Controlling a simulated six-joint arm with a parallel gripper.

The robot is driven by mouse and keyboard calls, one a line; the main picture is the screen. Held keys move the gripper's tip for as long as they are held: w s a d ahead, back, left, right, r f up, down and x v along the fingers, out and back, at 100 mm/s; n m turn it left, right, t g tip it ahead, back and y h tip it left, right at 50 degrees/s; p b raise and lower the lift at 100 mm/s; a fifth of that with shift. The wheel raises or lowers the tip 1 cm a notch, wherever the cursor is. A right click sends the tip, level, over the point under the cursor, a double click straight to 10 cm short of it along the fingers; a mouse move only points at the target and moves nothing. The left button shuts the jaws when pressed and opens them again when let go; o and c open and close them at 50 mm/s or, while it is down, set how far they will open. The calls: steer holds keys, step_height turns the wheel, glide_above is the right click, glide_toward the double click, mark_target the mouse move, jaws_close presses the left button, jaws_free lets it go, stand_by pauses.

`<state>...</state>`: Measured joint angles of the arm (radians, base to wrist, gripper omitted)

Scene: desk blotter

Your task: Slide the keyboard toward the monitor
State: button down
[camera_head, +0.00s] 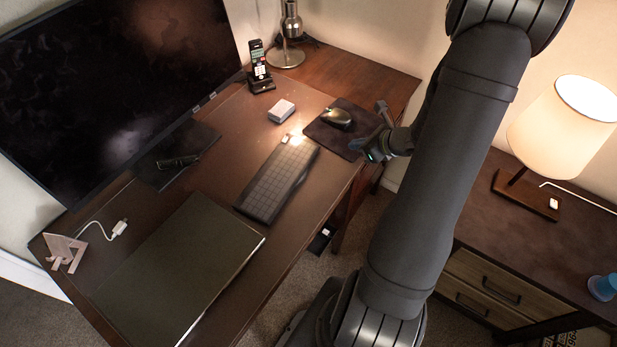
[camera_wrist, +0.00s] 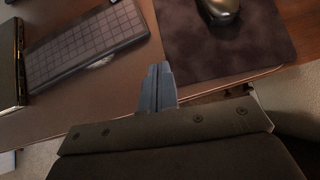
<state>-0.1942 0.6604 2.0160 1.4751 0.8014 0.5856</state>
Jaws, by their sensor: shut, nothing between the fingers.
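The dark grey keyboard (camera_head: 277,181) lies on the brown desk, between the closed laptop and the mouse pad. In the wrist view the keyboard (camera_wrist: 88,45) is at the upper left. The large black monitor (camera_head: 120,85) stands at the desk's back left. My gripper (camera_head: 366,146) is shut and empty, near the desk's front edge by the mouse pad. In the wrist view my gripper's fingertips (camera_wrist: 157,72) are together, to the right of the keyboard and apart from it.
A black mouse (camera_head: 336,118) sits on a dark mouse pad (camera_head: 322,141). A dark flat laptop (camera_head: 178,272) lies left of the keyboard. A small white box (camera_head: 281,111) and a cordless phone (camera_head: 259,66) stand behind it. Folded glasses (camera_head: 178,162) lie by the monitor base. Bare desk lies between keyboard and monitor.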

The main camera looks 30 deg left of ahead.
mark_target(300, 179)
steer(key=s+d+n+g, duration=0.15)
steer(key=s+d, duration=0.25)
steer(key=s, duration=0.9)
steer(key=shift+h, duration=0.4)
steer(key=x, duration=1)
steer(key=shift+w+a, duration=0.1)
steer(key=shift+a, duration=0.2)
steer(key=shift+a+r, duration=0.2)
steer(key=shift+a, duration=1.65)
steer(key=shift+a, duration=0.1)
steer(key=a, duration=1.5)
steer(key=shift+a, duration=0.15)
